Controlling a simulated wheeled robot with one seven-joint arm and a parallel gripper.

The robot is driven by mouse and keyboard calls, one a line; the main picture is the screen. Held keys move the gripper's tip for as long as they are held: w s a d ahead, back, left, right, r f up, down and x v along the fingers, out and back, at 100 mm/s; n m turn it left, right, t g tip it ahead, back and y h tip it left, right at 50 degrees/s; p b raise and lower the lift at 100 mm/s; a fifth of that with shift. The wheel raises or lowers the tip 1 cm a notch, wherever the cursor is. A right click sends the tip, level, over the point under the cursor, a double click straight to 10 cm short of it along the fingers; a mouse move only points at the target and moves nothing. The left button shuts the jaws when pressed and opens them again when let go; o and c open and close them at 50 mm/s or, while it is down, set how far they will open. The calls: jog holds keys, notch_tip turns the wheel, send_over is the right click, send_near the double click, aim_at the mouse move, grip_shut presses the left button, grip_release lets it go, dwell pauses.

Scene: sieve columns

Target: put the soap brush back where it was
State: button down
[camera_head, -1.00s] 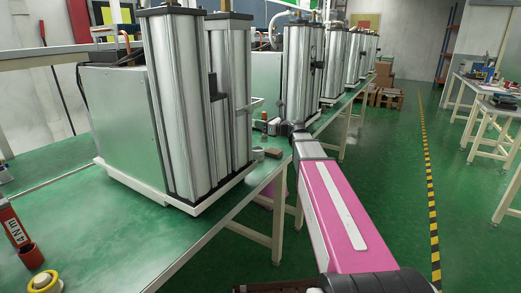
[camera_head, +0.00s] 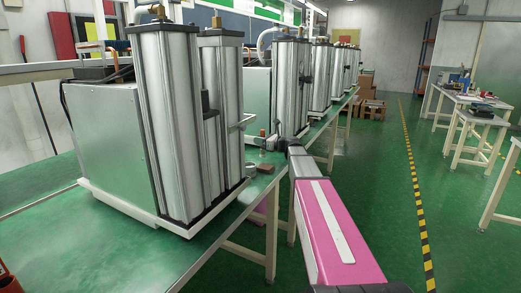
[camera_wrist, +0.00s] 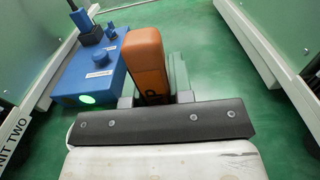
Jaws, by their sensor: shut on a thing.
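My gripper (camera_wrist: 155,98) shows at the bottom of the wrist view, behind a dark bolted bar. It is shut on an orange block-like thing (camera_wrist: 147,55), which I take to be the soap brush. A dark letter P shows at its near end, and the rest of any lettering is hidden. In the head view my gripper (camera_head: 281,143) is small and dark at the far end of my pink arm, by the right edge of the long green bench (camera_head: 150,262). What it holds cannot be made out there.
A blue box (camera_wrist: 92,75) with a green light and a plug lies left of the held thing. A brown block (camera_head: 265,168) lies on the bench edge beside the near silver column unit (camera_head: 170,120). More columns (camera_head: 290,85) stand behind. The aisle at right is clear.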

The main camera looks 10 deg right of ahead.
aim_at(261, 148)
jog(key=shift+w+d+f, duration=0.1)
jog(key=shift+d+f, duration=0.05)
jog(key=shift+f, duration=0.95)
jog(key=shift+w+d+f, duration=0.1)
jog(key=shift+d+f, duration=0.05)
jog(key=shift+f, duration=0.9)
jog(key=shift+f, duration=0.1)
jog(key=c, duration=1)
grip_release()
jog(key=shift+s+d, duration=0.15)
jog(key=shift+s, duration=0.05)
jog(key=v, duration=1.1)
jog(key=shift+s+d, duration=0.15)
jog(key=shift+d, duration=0.1)
